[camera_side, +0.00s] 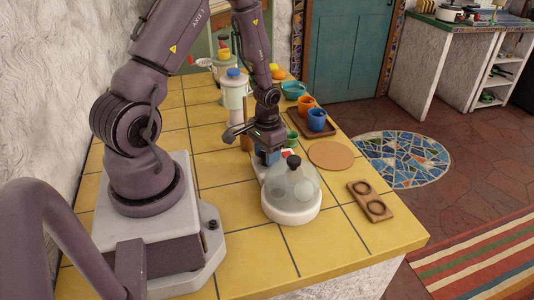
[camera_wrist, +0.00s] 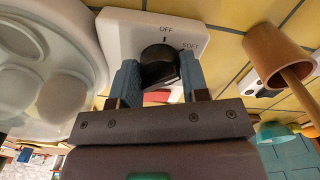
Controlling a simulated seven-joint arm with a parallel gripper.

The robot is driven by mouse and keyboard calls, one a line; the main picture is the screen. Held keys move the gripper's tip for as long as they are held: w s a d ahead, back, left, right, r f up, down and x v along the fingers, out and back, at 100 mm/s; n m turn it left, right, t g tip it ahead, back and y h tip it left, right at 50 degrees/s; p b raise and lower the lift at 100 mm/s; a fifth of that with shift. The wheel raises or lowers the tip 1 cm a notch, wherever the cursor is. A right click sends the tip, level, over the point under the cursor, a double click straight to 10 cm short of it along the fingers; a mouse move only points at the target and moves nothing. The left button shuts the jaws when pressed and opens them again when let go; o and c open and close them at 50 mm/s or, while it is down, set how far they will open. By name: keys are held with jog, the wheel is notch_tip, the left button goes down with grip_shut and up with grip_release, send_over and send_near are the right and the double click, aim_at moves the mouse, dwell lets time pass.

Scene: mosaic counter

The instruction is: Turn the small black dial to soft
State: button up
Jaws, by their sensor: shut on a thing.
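The small black dial (camera_wrist: 159,62) sits on the white control panel (camera_wrist: 118,35) of an egg cooker. In the wrist view, the "OFF" label is above the dial and "SOFT" is at its upper right, partly cut off by shadow and angle. The dial's exact pointer direction is hard to tell. My gripper (camera_wrist: 158,80) has its blue fingers shut on the dial, one on each side. In the side view my gripper (camera_side: 268,158) points down at the panel behind the cooker's clear dome (camera_side: 291,186), and the dial is hidden there.
The cooker's white base (camera_side: 292,214) is close to my gripper. A wooden two-ring holder (camera_side: 371,201), round cork mat (camera_side: 331,155) and tray with a blue cup (camera_side: 316,119) are to the right. The front yellow tiles are clear.

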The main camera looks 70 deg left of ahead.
jog(key=shift+m, duration=0.3)
jog(key=o, duration=0.9)
notch_tip(320, 180, up, 13)
jog(key=shift+r, duration=0.1)
dwell(0.5)
